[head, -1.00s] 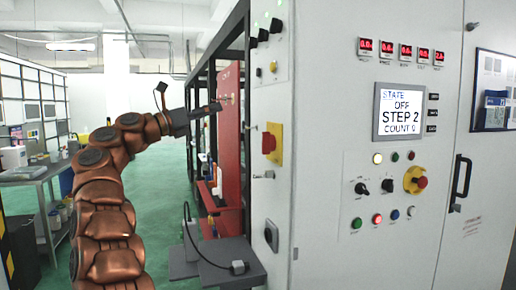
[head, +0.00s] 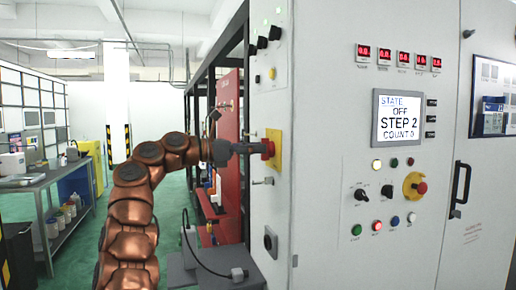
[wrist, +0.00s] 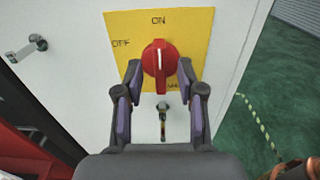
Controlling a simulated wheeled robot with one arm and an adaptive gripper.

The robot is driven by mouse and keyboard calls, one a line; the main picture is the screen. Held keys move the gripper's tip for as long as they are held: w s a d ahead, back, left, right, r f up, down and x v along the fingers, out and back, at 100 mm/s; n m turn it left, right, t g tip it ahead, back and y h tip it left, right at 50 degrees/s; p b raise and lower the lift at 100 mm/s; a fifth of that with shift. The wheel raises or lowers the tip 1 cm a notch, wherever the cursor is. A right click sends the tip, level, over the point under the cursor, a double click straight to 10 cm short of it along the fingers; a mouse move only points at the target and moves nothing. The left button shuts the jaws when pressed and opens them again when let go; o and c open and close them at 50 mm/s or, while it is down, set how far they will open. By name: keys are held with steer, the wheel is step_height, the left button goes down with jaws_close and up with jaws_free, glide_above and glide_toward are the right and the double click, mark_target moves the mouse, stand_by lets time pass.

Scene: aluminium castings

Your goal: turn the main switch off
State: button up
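The main switch is a red rotary knob (wrist: 160,59) on a yellow plate (wrist: 196,30) marked ON at the top and OFF at the left. The knob's white mark stands upright, towards ON. In the head view the red knob (head: 268,148) is on the cabinet's narrow side face. My gripper (wrist: 160,68) is open in front of the plate, one fingertip on each side of the knob, with narrow gaps seeming to show. In the head view my gripper (head: 256,148) reaches the knob from the left.
A metal latch handle (wrist: 28,48) sticks out left of the plate, and a key-like fitting (wrist: 163,120) sits below it. The cabinet front (head: 330,100) has a screen (head: 398,117) reading STATE OFF, STEP 2. A grey stand (head: 210,265) is below my arm.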

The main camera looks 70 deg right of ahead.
steer(key=shift+s+d, duration=0.3)
steer(key=shift+s, duration=0.05)
jaws_close()
